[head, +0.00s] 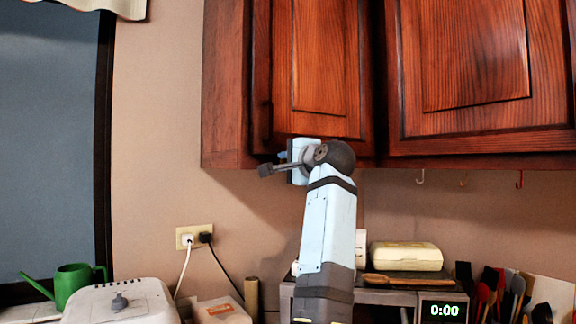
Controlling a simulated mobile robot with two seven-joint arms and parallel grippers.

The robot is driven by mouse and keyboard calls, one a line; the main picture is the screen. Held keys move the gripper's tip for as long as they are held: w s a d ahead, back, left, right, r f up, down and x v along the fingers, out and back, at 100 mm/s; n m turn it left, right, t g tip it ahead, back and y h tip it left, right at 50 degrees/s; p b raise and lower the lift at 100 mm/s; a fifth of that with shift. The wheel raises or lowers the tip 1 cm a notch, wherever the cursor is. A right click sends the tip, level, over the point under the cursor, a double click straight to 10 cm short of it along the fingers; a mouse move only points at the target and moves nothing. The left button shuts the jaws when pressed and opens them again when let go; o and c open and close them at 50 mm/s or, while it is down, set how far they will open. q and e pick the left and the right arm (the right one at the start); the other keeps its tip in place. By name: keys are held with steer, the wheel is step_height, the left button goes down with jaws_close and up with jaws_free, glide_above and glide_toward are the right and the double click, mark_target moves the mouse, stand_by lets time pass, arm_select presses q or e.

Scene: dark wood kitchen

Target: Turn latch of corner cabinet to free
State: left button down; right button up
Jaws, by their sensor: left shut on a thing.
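The corner cabinet (325,60) hangs on the wall at the top middle, with a reddish-brown wooden door that looks closed. My left gripper (277,163) is at the lower left edge of this door, with my arm rising to it from below. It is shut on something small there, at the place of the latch. The latch itself is mostly hidden by the gripper and wrist, so its angle cannot be told. My right gripper is not in view.
A wider wall cabinet (475,60) adjoins on the right, with small hooks under it. Below are a toaster oven (441,309) with a cream box (406,256) on top, several utensils, a white appliance (120,300) and a green watering can (73,283).

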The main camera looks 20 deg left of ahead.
arm_select(q)
steer(key=shift+f, duration=0.1)
stand_by(0.5)
steer(key=c, duration=1.1)
jaws_free()
steer(key=shift+o, duration=0.2)
steer(key=b+v, duration=0.1)
steer(key=v, duration=1.2)
steer(key=shift+s+d+b, duration=0.25)
steer(key=shift+s+b, duration=0.05)
steer(key=shift+b, duration=0.1)
